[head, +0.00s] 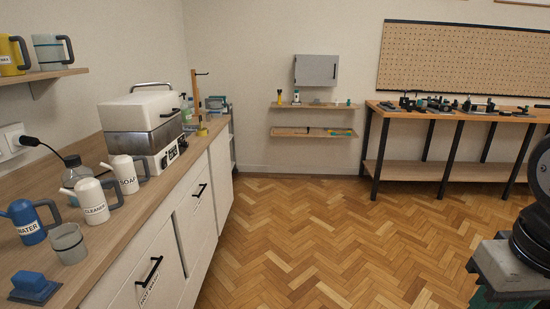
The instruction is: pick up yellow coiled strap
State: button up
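I cannot clearly make out a yellow coiled strap in the head view. A small yellow item (201,132) sits at the foot of a wooden stand (196,95) at the far end of the left counter. It is too small to tell whether it is a strap. Another patch of yellow and teal (340,133) lies on the lower wall shelf (300,133). Dark parts of my arm show at the right edge, but my gripper is not in view.
The left counter (85,245) holds labelled jugs (92,201), a blue jug (30,222), a grey cup (68,243) and a white-and-steel machine (145,120). A workbench (465,115) with dark tools stands at the back right. The parquet floor (300,240) between is clear.

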aim_at(201, 132)
jog(key=z, duration=0.25)
jog(key=i, duration=2)
jog(key=u, duration=0.25)
jog(key=i, duration=1.95)
jog(key=u, duration=1.3)
jog(key=i, duration=1.25)
jog(key=u, duration=0.55)
